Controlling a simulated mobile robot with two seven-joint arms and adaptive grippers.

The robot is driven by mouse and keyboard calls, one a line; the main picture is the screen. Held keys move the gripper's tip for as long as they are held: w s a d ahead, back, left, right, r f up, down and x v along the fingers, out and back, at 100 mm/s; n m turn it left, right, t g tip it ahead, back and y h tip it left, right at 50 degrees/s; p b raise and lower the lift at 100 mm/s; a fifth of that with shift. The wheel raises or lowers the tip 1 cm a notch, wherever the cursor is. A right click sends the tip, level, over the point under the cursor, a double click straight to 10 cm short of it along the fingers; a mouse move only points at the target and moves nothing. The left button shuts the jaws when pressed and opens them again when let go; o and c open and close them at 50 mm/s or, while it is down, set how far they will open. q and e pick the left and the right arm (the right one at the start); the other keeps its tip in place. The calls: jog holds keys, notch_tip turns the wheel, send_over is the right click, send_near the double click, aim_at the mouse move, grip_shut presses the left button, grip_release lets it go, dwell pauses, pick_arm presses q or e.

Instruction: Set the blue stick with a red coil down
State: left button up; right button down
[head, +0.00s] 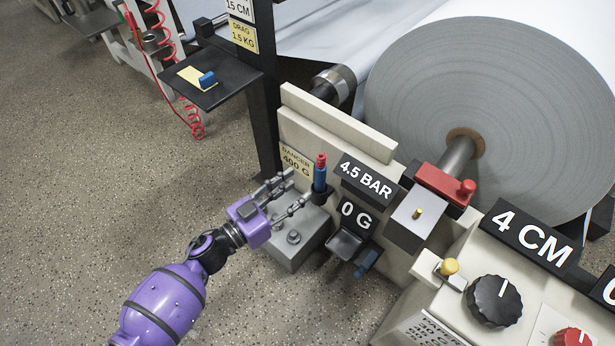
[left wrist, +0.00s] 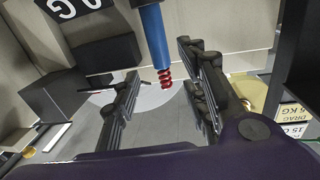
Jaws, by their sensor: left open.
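The blue stick with a red coil (head: 320,174) stands upright, coil end up, with its lower end in a dark round holder (head: 319,196) on the machine's front. In the left wrist view the stick (left wrist: 154,38) shows between and beyond the fingers, coil toward me. My left gripper (head: 287,193) is open beside the stick, to its left in the head view. Its fingers (left wrist: 162,95) are apart, with nothing held between them. I do not see my right gripper.
A grey block with a knob (head: 294,238) lies just below the left gripper. The 0 G display (head: 356,216) and a small black tray (head: 346,246) are to the right of the holder. A large paper roll (head: 480,100) is behind. Open floor (head: 90,190) lies left.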

pick_arm(q)
jog(key=s+a+f+n+g+y, duration=0.1)
jog(key=s+a+f+n+y, duration=0.2)
jog(key=s, duration=0.6)
jog(key=s+a+f+n+y, duration=0.1)
jog(key=s+a+f+y, duration=0.35)
jog(key=s, duration=0.45)
jog(key=s+a+f+n+g+y, duration=0.1)
jog(key=s+a+f+n+y, duration=0.15)
jog(key=s+f, duration=0.45)
jog(key=s+a+r+g+y, duration=0.1)
jog(key=s+g, duration=0.2)
jog(key=s, duration=0.9)
jog(key=s+a+r+n+g+y, duration=0.1)
jog(key=s+a+g, duration=0.1)
jog(key=s, duration=1)
jog(key=shift+a+g, duration=0.25)
jog(key=shift+g, duration=0.15)
jog(key=shift+s+r+n, duration=0.1)
jog(key=shift+n, duration=0.15)
jog(key=shift+c, duration=1.1)
